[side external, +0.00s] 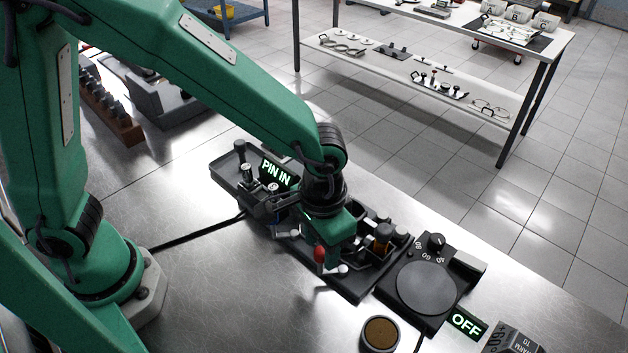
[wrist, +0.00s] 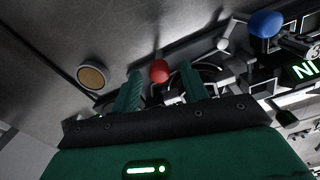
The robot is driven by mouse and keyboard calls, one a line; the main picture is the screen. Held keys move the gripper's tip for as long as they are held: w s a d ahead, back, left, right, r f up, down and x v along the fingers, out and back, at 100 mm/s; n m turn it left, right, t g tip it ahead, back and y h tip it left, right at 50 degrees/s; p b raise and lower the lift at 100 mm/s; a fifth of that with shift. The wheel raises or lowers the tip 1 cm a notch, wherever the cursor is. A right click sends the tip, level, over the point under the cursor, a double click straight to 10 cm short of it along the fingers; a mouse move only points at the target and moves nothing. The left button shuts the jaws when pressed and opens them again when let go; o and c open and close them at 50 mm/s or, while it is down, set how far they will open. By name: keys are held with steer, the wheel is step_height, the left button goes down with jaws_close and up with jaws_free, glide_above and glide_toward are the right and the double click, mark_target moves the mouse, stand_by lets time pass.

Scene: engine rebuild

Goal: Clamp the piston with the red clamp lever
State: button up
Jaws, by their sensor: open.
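The red knob of the clamp lever (side external: 320,254) shows at the front of the black fixture (side external: 352,290), just left of my gripper (side external: 335,250). In the wrist view the red knob (wrist: 159,71) lies between the two green fingertips of my gripper (wrist: 160,75). The fingers are apart, with gaps visible on both sides of the knob. I cannot make out the piston clearly; the gripper and fixture parts hide much of that area.
A lit "PIN IN" sign (side external: 276,172) stands left of my gripper. A blue knob (wrist: 265,24) is at the upper right of the wrist view. A round plate device (side external: 426,287) and an "OFF" sign (side external: 466,322) are to the right. A brown-topped round cup (side external: 381,334) stands in front.

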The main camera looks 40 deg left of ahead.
steer(key=shift+r, duration=3.6)
steer(key=s+a+r+n+t, duration=0.1)
steer(key=s+a+r+t, duration=0.1)
steer(key=a, duration=0.6)
steer(key=s+a+r+t, duration=0.1)
steer(key=a+r, duration=0.3)
steer(key=a, duration=0.4)
steer(key=s+a+r+n+t, duration=0.1)
steer(key=s+a+r+t, duration=0.1)
steer(key=a, duration=0.6)
steer(key=shift+s+r+n+t, duration=0.3)
steer(key=shift+s+r, duration=0.2)
steer(key=shift+s, duration=0.3)
